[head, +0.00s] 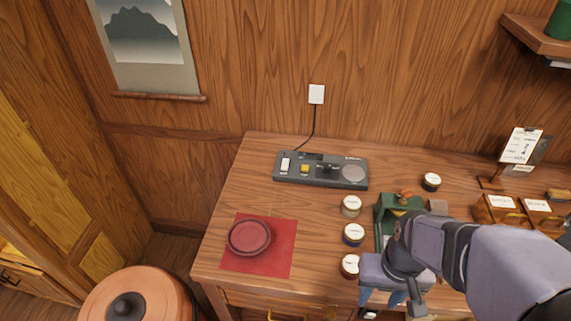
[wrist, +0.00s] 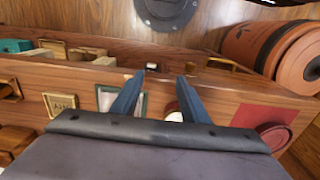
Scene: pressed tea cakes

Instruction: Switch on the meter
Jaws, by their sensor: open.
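The meter (head: 321,171) is a dark grey flat box on the table near the back wall. It has a white rocker-like piece at its left end, a yellow button (head: 305,169), a dark knob in the middle and a round pale plate at its right. A black cord runs from it to a white wall outlet (head: 317,94). My gripper (head: 397,298) is at the table's front edge, to the right of and well in front of the meter. In the wrist view my gripper (wrist: 160,72) is open with nothing between its blue fingers. The meter does not show there.
Several round jars (head: 351,206) stand between my arm and the meter. A green stand (head: 385,217) is partly hidden by my arm. A dark red dish (head: 249,237) sits on a red cloth (head: 284,262) at left. Wooden boxes (head: 500,215) and a card stand (head: 521,146) are at right.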

